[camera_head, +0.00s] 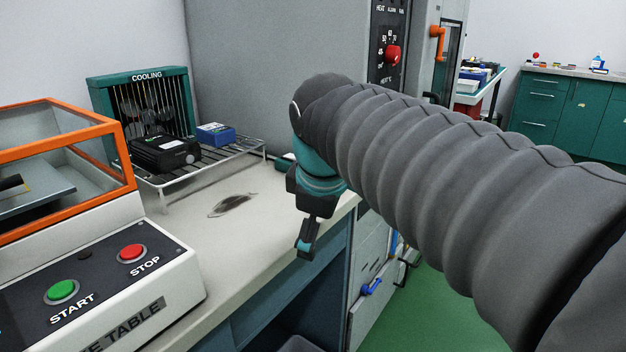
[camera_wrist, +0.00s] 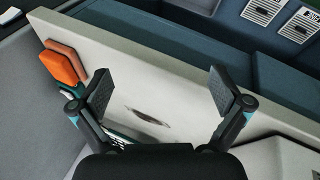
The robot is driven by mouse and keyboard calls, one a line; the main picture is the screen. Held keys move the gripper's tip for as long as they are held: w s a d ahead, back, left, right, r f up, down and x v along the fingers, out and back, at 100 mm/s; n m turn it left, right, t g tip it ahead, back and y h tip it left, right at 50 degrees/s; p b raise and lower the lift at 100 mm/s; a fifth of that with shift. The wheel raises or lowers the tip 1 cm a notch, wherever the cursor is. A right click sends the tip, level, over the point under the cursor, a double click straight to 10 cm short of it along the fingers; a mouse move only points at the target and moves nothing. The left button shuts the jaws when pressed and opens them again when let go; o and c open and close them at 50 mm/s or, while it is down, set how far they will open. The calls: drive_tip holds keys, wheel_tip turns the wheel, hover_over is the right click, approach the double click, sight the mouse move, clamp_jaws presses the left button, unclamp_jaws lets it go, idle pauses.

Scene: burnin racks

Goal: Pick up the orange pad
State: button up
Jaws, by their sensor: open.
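In the wrist view an orange pad (camera_wrist: 60,67) lies near the left end of the pale bench top (camera_wrist: 185,85). It lies left of the left finger and apart from it. My gripper (camera_wrist: 165,92) is open, with nothing between its fingers. In the head view my gripper (camera_head: 306,238) hangs down at the front edge of the bench. The orange pad is not visible in the head view, where my arm covers part of the bench.
A brown pad (camera_wrist: 66,48) lies next to the orange one. A wire rack (camera_head: 220,158) holds a black box (camera_head: 162,153) and a blue box (camera_head: 216,133). A control panel (camera_head: 100,275) stands at the front left. A grey cabinet (camera_head: 270,65) rises behind. The mid-bench is clear, bearing a dark mark.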

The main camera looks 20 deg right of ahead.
drive_tip(key=w+d+r+n+g+h, duration=0.1)
drive_tip(key=w+d+r+n, duration=0.2)
drive_tip(key=w+r+n, duration=0.45)
drive_tip(key=w+d+r+n+g+h, duration=0.15)
drive_tip(key=w+r+n, duration=0.25)
drive_tip(key=w+n, duration=0.5)
drive_tip(key=shift+m+t, duration=0.25)
drive_tip(key=shift+m, duration=0.3)
drive_tip(key=b+x, duration=0.3)
drive_tip(key=x, duration=1.1)
drive_tip(key=shift+w+d, duration=0.1)
drive_tip(key=shift+d, duration=0.1)
drive_tip(key=c, duration=0.9)
drive_tip(key=shift+f, duration=0.1)
drive_tip(key=shift+c, duration=0.4)
